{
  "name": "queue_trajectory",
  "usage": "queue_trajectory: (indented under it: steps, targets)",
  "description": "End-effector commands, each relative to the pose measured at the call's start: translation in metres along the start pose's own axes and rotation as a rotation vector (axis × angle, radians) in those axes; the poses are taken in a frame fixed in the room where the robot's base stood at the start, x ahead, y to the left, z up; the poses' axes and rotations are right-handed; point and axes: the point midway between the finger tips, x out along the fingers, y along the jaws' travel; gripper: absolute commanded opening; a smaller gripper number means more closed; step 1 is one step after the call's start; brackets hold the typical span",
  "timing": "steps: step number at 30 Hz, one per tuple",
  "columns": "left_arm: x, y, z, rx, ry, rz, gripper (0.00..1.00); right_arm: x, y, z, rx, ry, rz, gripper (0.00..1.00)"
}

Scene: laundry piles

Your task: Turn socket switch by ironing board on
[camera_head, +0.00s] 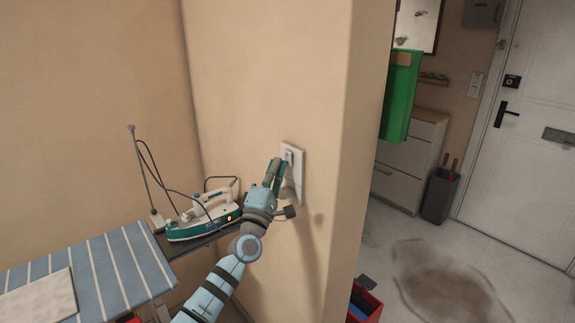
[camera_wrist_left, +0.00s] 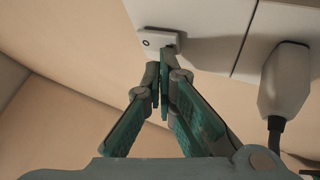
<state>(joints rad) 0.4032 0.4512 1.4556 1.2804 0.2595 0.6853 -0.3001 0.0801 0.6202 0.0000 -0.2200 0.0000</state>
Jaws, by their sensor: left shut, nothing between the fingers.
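The white socket plate (camera_head: 298,172) is on the beige wall to the right of the ironing board (camera_head: 85,272). Its small switch (camera_head: 288,155) is at the top; it also shows in the wrist view (camera_wrist_left: 158,40) as a grey-white rocker with a small dark mark. My left gripper (camera_head: 278,165) is shut and empty, with its fingertips (camera_wrist_left: 164,62) at the edge of the switch. I cannot tell whether they touch it. A grey plug (camera_wrist_left: 287,82) with a dark cord sits in the socket, beside the fingers. My right gripper is out of view.
A teal and white iron (camera_head: 205,217) with a lit orange spot rests at the board's end, and its cord rises on a thin rod (camera_head: 142,170). The wall corner is right of the socket. Beyond it are a white cabinet (camera_head: 408,180), a door (camera_head: 530,150) and a red box (camera_head: 366,303).

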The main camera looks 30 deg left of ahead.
Motion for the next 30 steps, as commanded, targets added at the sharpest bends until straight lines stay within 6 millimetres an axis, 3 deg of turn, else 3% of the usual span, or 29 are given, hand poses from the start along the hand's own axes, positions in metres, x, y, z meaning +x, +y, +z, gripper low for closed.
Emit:
queue_trajectory:
  steps: [30]
  targets:
    - [-0.013, 0.011, -0.009, 0.001, 0.0, 0.0, 0.0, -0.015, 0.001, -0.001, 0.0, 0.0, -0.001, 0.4]
